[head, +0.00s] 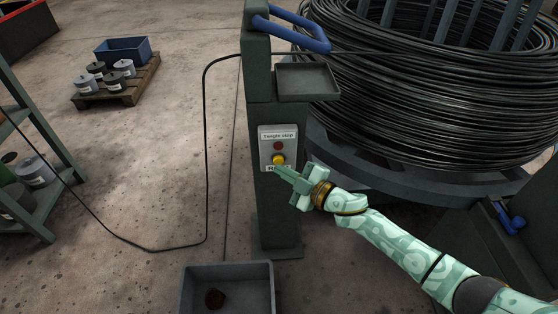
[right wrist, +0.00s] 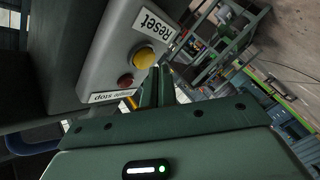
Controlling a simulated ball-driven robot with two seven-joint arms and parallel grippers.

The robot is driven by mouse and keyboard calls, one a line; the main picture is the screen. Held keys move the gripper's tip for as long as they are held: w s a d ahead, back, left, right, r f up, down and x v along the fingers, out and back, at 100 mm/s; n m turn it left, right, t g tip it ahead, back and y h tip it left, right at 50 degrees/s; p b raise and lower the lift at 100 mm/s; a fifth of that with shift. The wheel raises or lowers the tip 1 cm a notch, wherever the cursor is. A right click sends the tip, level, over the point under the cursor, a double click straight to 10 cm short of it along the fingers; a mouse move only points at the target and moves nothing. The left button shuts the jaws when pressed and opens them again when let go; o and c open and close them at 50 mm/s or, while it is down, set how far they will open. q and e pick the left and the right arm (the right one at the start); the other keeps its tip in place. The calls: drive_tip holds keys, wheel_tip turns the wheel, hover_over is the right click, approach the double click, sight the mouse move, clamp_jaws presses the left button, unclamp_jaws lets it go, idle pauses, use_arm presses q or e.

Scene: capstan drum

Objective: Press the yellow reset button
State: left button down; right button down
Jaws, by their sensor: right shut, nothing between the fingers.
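The yellow reset button (head: 279,159) sits on a light control plate (head: 266,146) on the front of a dark green post (head: 270,210). A red button (head: 279,146) is just above it, under a label that seems to read "Tangle stop". In the right wrist view the yellow button (right wrist: 144,58) is beside the "Reset" label (right wrist: 152,26), and the red button (right wrist: 125,81) is on its other side. My right gripper (head: 281,172) is shut and empty, its fingertips close to the yellow button. In the right wrist view the fingertips (right wrist: 159,72) appear beside the button; I cannot tell whether they touch. My left gripper is not in view.
A small tray (head: 307,80) and a blue bar (head: 300,36) stick out from the post above. A large coil of black wire (head: 420,100) stands right behind. A grey bin (head: 190,290) lies on the floor in front. Floor to the left is mostly open, crossed by a wire (head: 206,150).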

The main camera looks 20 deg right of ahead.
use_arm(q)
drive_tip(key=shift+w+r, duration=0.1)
use_arm(e)
drive_tip(key=shift+s, duration=0.2)
drive_tip(key=shift+a, duration=0.1)
